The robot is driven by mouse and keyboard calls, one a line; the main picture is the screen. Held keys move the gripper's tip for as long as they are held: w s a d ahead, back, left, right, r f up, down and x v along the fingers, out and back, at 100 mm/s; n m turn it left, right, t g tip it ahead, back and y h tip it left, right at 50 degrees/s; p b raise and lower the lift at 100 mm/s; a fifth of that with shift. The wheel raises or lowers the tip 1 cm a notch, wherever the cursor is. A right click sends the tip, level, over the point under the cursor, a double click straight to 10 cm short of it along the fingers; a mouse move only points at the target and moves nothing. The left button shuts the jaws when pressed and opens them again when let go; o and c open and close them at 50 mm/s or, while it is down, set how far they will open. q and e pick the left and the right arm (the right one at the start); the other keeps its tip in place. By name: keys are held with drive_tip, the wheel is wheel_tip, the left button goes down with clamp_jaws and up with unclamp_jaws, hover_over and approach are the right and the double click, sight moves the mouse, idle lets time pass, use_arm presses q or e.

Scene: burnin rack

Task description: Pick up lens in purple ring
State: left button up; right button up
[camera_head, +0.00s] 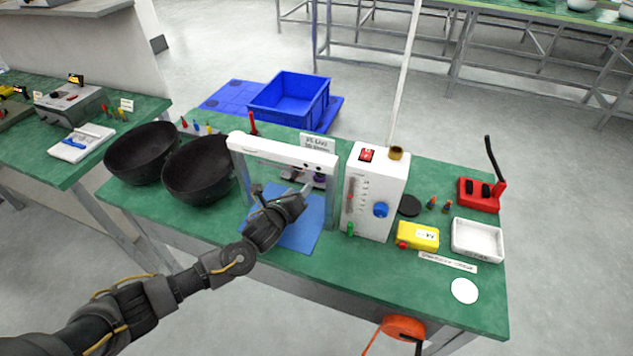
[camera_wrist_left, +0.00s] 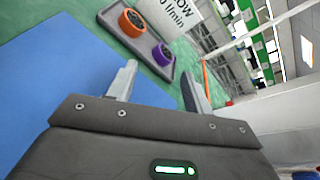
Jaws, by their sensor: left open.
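The lens in the purple ring (camera_wrist_left: 162,54) sits on a grey tray (camera_wrist_left: 119,38), next to a lens in an orange ring (camera_wrist_left: 131,22). In the head view the purple ring (camera_head: 319,180) shows small under the white frame, on the far side of my left gripper (camera_head: 282,190). In the wrist view my left gripper (camera_wrist_left: 158,86) is open and empty. Its fingers point toward the purple ring, and the ring appears beyond them, apart from both. The right gripper is not in view.
A white-topped clear frame (camera_head: 285,152) stands around the blue mat (camera_head: 303,232), close to my left arm. A white box with gauge (camera_head: 375,190) stands to its right. Two black bowls (camera_head: 200,170) stand at the left. A yellow device (camera_head: 418,236) lies further right.

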sight(319, 176)
use_arm(q)
drive_tip(key=d+m, duration=0.1)
drive_tip(key=w+d+m, duration=0.1)
drive_tip(key=w+m+b, duration=0.1)
drive_tip(key=m, duration=0.1)
drive_tip(key=shift+d+f+g+y, duration=0.3)
drive_tip(key=shift+d+g, duration=0.1)
drive_tip(key=shift+w+d+m, duration=0.15)
drive_tip(key=shift+d+m, duration=0.2)
drive_tip(key=shift+m, duration=0.35)
drive_tip(key=shift+w+d+r+m+y+b, duration=0.1)
drive_tip(key=shift+d+m+y+b, duration=0.05)
drive_tip(key=shift+m+y+b, duration=0.2)
drive_tip(key=shift+w+d, duration=0.15)
drive_tip(key=shift+w, duration=0.55)
drive_tip(key=shift+w+d+f, duration=0.15)
drive_tip(key=shift+w+f, duration=0.2)
drive_tip(key=shift+f, duration=0.05)
drive_tip(key=shift+w, duration=0.25)
drive_tip(key=shift+p+x, duration=0.35)
drive_tip(key=shift+x, duration=2)
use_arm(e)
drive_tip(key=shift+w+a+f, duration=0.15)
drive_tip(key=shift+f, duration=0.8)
use_arm(q)
drive_tip(key=shift+c, duration=0.4)
